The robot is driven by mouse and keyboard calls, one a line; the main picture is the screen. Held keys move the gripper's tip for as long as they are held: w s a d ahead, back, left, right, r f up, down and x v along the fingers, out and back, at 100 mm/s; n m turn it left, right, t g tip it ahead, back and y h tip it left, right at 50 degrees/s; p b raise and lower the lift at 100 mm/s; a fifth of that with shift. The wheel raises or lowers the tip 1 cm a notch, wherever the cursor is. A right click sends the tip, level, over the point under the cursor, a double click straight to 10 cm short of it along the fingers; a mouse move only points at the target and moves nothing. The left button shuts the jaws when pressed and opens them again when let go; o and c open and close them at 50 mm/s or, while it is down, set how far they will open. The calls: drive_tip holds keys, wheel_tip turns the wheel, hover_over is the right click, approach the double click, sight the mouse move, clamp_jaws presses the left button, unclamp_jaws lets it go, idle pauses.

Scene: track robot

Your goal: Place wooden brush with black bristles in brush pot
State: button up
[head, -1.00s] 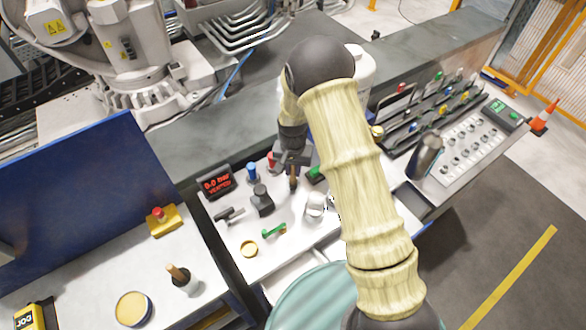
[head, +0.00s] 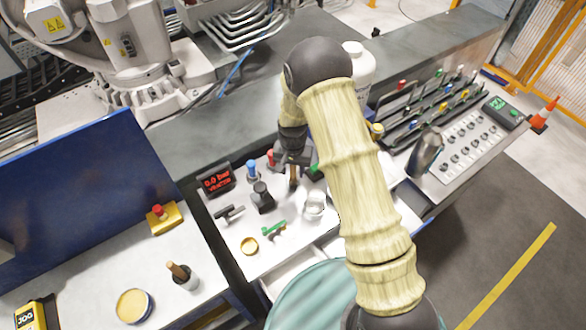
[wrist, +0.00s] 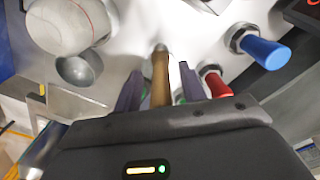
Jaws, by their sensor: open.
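A brown wooden handle (wrist: 160,78) stands between my gripper's two fingers in the wrist view, with a grey metal end beyond. It looks like the brush, but no bristles show. My gripper (wrist: 159,84) is open around it, with a gap on each side. In the head view the handle (head: 293,178) is just below my gripper (head: 292,163), over the white panel. I cannot tell for certain which vessel is the brush pot.
Near the handle are a blue knob (head: 251,169), a red knob (head: 270,157), a black knob (head: 262,196) and a white cup (head: 314,207). A green-handled tool (head: 274,229) and a yellow-topped tin (head: 133,306) lie nearer. My arm hides part of the bench.

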wheel_tip(320, 180, up, 12)
drive_tip(key=b, duration=0.4)
drive_tip(key=shift+r, duration=0.25)
idle(0.5)
drive_tip(key=s+d+r+n+t, duration=0.1)
drive_tip(key=s+d+r, duration=0.2)
drive_tip(key=s+d, duration=0.4)
drive_tip(key=s+d+r+n+t, duration=0.1)
drive_tip(key=s+d+r, duration=0.2)
drive_tip(key=s+d, duration=0.5)
drive_tip(key=s, duration=0.3)
drive_tip(key=shift+s+d+t, duration=0.15)
drive_tip(key=shift+d+t, duration=0.1)
drive_tip(key=shift+t, duration=0.05)
